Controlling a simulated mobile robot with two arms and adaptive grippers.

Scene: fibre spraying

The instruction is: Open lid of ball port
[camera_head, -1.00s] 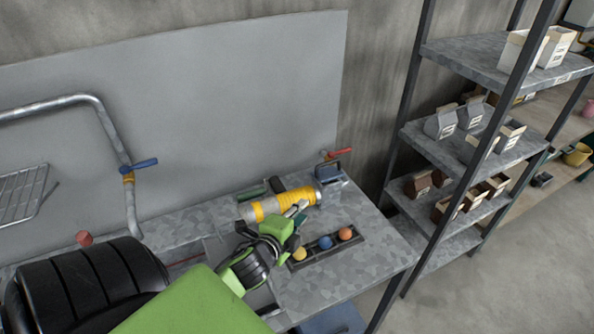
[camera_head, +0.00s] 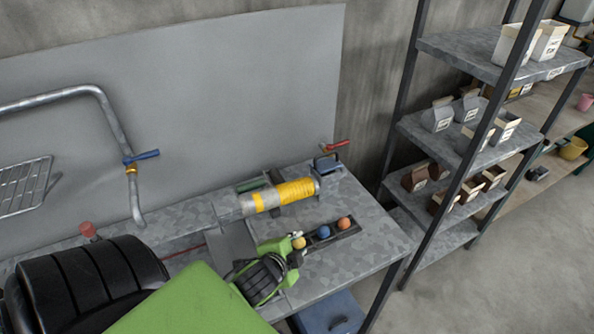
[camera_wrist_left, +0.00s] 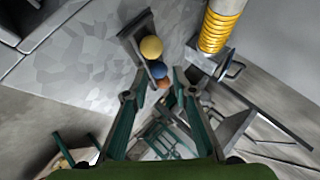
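My left gripper (camera_head: 298,245) hangs at the near-left end of the ball rack, by the yellow ball. In the left wrist view its two fingers (camera_wrist_left: 158,74) are spread apart with nothing held between them. A metal cylinder with a yellow ribbed section (camera_head: 290,192) lies on the bench behind the gripper. At its right end is a grey-blue block with a handle (camera_head: 327,165), probably the ball port lid; it looks closed. This end piece also shows in the left wrist view (camera_wrist_left: 229,67), right of the fingers and apart from them. My right gripper is not in view.
A dark rack (camera_head: 350,232) holds a yellow ball (camera_head: 299,242), a blue ball (camera_head: 323,232) and an orange ball (camera_head: 344,223). A red-handled valve (camera_head: 337,146) is behind the block. A shelf unit (camera_head: 457,130) with cartons stands right. The bench's right front is clear.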

